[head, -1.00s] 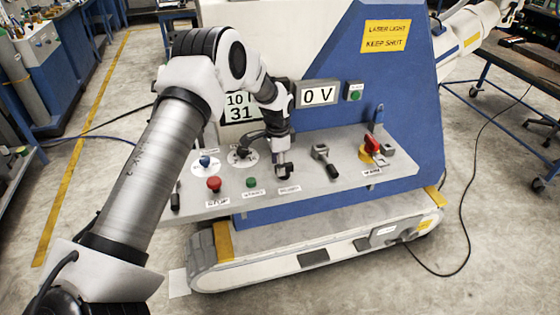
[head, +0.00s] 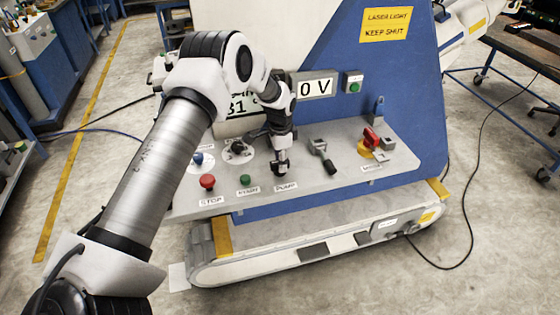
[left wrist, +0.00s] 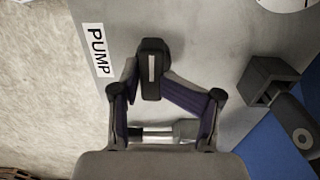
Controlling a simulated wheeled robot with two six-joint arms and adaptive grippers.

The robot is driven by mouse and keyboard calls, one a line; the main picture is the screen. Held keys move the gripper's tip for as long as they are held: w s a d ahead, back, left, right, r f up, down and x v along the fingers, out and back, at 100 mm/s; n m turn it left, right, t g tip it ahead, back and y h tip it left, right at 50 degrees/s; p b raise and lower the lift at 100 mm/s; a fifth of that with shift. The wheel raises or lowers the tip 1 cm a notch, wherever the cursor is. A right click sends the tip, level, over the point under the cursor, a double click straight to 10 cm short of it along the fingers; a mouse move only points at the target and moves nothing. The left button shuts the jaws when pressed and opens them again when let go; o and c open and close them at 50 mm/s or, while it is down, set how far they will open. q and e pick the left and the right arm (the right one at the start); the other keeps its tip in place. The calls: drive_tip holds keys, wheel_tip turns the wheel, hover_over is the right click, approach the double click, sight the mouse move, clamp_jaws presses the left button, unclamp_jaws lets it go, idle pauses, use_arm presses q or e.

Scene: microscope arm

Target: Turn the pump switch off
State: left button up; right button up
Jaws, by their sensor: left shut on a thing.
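The pump switch (left wrist: 152,70) is a black knob with a white line, beside the "PUMP" label (left wrist: 96,50) in the left wrist view. The line runs up and down in that picture, roughly along the label's lettering. My left gripper (left wrist: 150,82) has a finger on each side of the knob and is shut on it. In the head view the left gripper (head: 281,168) reaches down onto the sloping panel just behind the "PUMP" label (head: 286,187) and hides the knob. My right gripper is not in view.
On the grey panel (head: 325,190) are a red stop button (head: 207,181), a green button (head: 245,180), a dark lever switch (head: 323,155) and a red rotary switch (head: 371,138). A "0 V" display (head: 315,87) stands behind. My left arm covers part of another display.

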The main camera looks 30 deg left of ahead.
use_arm(q)
drive_tip(key=shift+o, duration=0.2)
drive_tip(key=shift+s+d+f, duration=0.2)
drive_tip(key=shift+s+f, duration=0.1)
drive_tip(key=shift+s, duration=0.15)
drive_tip(key=o, duration=0.7)
drive_tip(key=shift+s+d+r, duration=0.1)
drive_tip(key=shift+r, duration=0.1)
drive_tip(key=shift+r+p, duration=0.65)
drive_tip(key=shift+r, duration=0.2)
wheel_tip(320, 180, up, 3)
drive_tip(key=shift+f+p, duration=0.2)
drive_tip(key=shift+p, duration=0.5)
drive_tip(key=shift+r+p, duration=1.65)
drive_tip(key=shift+r, duration=0.9)
